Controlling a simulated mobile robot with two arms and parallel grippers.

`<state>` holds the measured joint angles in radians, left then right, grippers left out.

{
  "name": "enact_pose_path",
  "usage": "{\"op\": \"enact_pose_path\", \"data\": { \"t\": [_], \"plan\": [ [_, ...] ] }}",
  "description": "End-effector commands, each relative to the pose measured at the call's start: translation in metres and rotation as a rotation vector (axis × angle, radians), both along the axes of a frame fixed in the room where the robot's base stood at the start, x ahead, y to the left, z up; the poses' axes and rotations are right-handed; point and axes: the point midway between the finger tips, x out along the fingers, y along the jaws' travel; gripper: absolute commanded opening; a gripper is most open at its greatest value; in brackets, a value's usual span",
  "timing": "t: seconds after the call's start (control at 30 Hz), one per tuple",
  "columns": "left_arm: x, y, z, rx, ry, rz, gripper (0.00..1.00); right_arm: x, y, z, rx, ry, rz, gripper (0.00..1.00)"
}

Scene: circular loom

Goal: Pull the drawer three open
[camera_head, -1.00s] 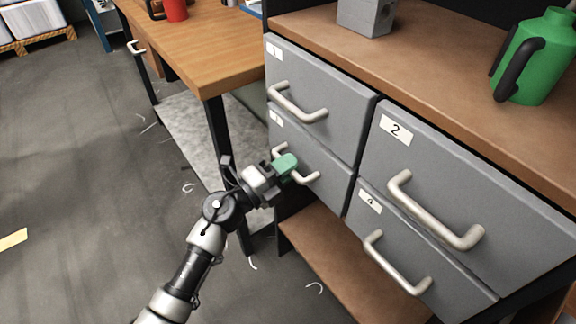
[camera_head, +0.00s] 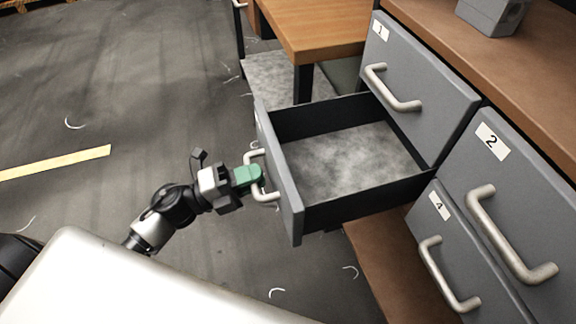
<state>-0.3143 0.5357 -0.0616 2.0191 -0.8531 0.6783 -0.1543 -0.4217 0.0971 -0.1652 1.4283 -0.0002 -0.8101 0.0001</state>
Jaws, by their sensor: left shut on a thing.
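Drawer three (camera_head: 292,193) is the lower left drawer of the grey cabinet, below drawer 1 (camera_head: 418,85). It stands pulled far out, and its inside (camera_head: 345,160) shows empty with a mottled grey floor. Its pale bar handle (camera_head: 255,161) is on the front face, which points left. My left gripper (camera_head: 250,177) has green fingertips and is shut on this handle. The fingers hide part of the handle. My right gripper is not in view.
Drawer 2 (camera_head: 515,210) and drawer 4 (camera_head: 452,255) are shut at the right. A wooden table (camera_head: 320,25) stands behind the open drawer. A brown lower shelf (camera_head: 385,265) lies under the cabinet. Grey floor (camera_head: 120,110) with scattered pale curls is open at the left.

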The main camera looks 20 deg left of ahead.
Motion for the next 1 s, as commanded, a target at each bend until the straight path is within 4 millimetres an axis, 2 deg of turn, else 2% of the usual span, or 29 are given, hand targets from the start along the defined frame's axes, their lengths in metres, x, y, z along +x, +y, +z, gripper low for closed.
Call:
{"op": "enact_pose_path", "data": {
  "t": [0.1, 0.23, 0.67, 0.7, 0.83, 1.0],
  "plan": [
    [-0.012, 0.014, -0.002, 0.002, 0.004, -0.002, 0.00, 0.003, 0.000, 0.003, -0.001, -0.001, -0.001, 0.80],
    [-0.018, 0.024, -0.002, 0.002, 0.002, -0.001, 0.00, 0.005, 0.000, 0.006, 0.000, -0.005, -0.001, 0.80],
    [-0.021, 0.028, -0.001, 0.000, 0.001, -0.001, 0.00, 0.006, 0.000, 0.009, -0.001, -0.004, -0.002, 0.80],
    [-0.021, 0.028, -0.001, 0.000, 0.001, -0.001, 0.20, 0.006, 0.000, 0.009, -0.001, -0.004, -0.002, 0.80],
    [-0.020, 0.028, -0.001, 0.000, 0.001, 0.000, 0.40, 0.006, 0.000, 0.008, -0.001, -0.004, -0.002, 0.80],
    [-0.020, 0.028, -0.001, -0.001, 0.001, 0.000, 0.41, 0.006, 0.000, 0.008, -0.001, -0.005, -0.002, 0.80]
  ]
}}
